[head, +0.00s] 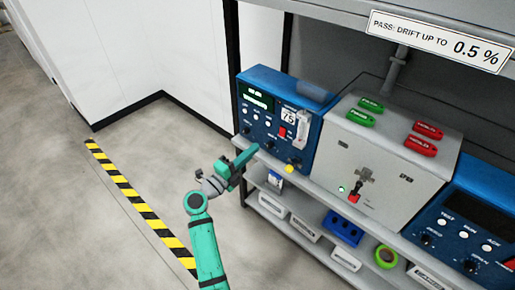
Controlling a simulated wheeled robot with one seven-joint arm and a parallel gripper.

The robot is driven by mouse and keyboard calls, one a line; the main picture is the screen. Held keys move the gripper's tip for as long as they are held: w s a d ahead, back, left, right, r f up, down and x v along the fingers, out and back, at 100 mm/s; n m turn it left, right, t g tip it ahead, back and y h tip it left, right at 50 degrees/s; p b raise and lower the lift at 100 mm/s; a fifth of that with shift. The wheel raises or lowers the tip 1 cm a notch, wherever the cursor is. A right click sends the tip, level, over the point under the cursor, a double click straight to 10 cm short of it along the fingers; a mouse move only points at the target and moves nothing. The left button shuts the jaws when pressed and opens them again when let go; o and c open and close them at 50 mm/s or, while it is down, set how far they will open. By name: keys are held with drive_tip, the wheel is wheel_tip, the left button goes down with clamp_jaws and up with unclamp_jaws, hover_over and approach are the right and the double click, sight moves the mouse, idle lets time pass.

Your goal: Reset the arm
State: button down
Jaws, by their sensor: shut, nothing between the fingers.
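My arm is teal and reaches up from the bottom of the head view. My gripper (248,156) is shut and empty. In the picture it overlaps the bench's left end, in front of the lower left of a blue analyser (259,113). I cannot tell whether it touches anything.
A grey box (334,160) with green and red tags on top stands mid-bench. Another blue instrument (462,222) is at right. The lower shelf holds a blue rack (342,228) and green tape roll (386,256). Open floor with a striped line (137,203) lies left.

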drive_tip(key=shift+d, duration=0.1)
idle(0.4)
drive_tip(key=s+d+f+n+t+y, duration=0.1)
drive_tip(key=s+d+f+n+t, duration=0.15)
drive_tip(key=s+d+n, duration=0.45)
drive_tip(key=s+d+f+n+t+y, duration=0.2)
drive_tip(key=s+d+n+t, duration=0.1)
drive_tip(key=s, duration=0.8)
drive_tip(key=s+a+f+n+g+y, duration=0.1)
drive_tip(key=s+n, duration=0.4)
drive_tip(key=s, duration=0.6)
drive_tip(key=s+f+n+g+y, duration=0.2)
drive_tip(key=s+n+g+y, duration=0.1)
drive_tip(key=s, duration=0.7)
drive_tip(key=s+a+f+n+g+y, duration=0.1)
drive_tip(key=s+f+n+g+y, duration=0.1)
drive_tip(key=s+n+y, duration=0.2)
drive_tip(key=s+n, duration=0.3)
drive_tip(key=s, duration=0.4)
drive_tip(key=shift+s+a+f, duration=0.2)
drive_tip(key=shift+s+a, duration=0.15)
